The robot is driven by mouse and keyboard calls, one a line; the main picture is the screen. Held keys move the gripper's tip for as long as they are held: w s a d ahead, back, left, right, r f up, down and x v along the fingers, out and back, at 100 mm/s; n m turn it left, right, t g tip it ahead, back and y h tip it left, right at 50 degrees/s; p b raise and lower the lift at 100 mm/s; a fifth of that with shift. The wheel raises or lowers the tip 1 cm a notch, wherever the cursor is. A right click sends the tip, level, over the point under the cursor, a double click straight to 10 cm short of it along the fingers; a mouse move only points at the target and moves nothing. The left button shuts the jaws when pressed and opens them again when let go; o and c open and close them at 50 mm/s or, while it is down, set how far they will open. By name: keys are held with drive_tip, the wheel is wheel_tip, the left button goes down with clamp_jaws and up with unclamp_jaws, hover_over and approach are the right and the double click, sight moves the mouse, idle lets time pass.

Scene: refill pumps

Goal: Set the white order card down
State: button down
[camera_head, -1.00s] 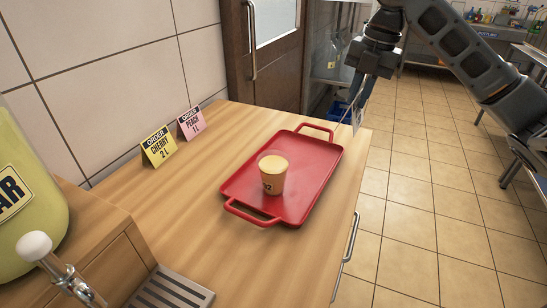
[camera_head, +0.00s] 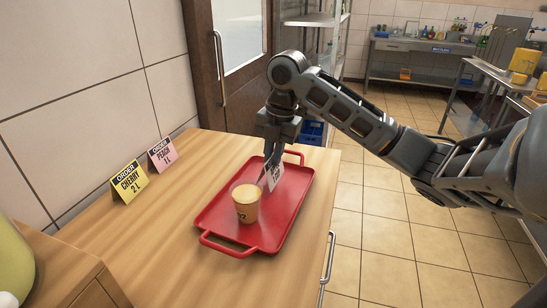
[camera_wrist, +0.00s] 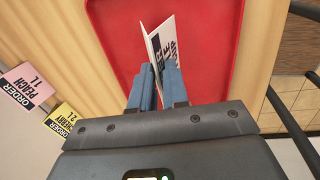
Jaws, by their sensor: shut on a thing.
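The white order card (camera_head: 272,175) is in my gripper (camera_head: 268,160), over the red tray (camera_head: 218,211) behind the cup. In the wrist view the folded white card (camera_wrist: 166,47) stands between the two blue fingertips (camera_wrist: 158,80), with dark print on its face, partly hidden by a finger. My gripper is shut on it. I cannot tell whether the card's lower edge touches the tray. A tan cup (camera_head: 246,206) with a dark label stands upright on the tray, in front of the card.
A yellow cherry card (camera_head: 129,182) and a pink peach card (camera_head: 162,155) stand on the wooden counter (camera_head: 165,215) by the tiled wall. A yellow-green container (camera_head: 12,262) is at the lower left. The counter between the cards and the tray is clear.

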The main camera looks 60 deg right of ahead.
drive_tip(key=shift+f, duration=0.8)
drive_tip(key=c, duration=1.1)
unclamp_jaws()
wheel_tip(320, 180, up, 12)
drive_tip(key=s, duration=0.2)
